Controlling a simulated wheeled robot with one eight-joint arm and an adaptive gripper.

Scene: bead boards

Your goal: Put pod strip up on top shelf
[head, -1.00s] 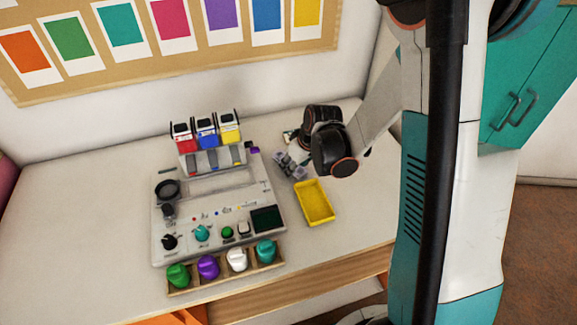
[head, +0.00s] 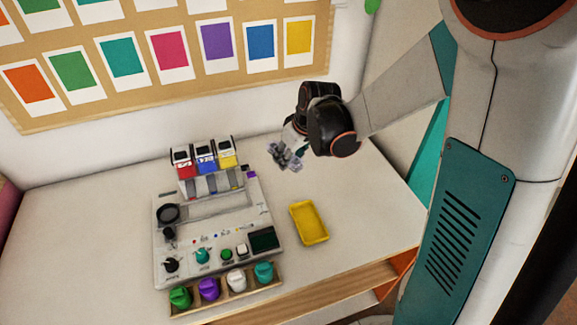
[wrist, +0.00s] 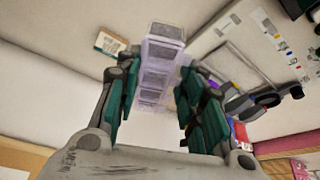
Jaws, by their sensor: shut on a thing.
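My gripper (head: 287,156) is above the back right of the table, to the right of the grey board. In the wrist view my gripper (wrist: 152,95) has its fingers on both sides of a pale purple, see-through strip with several square cells, the pod strip (wrist: 163,50), and is shut on it. The strip points away from my palm, and its near end is partly hidden between the fingers. I cannot make out a top shelf in either view.
The grey board (head: 190,245) with knobs lies on the table (head: 100,215). Red, blue and yellow bins (head: 206,157) stand at its back. A yellow tray (head: 309,222) lies at its right. A row of coloured pegs (head: 209,289) is in front. A small box (wrist: 110,43) shows in the wrist view.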

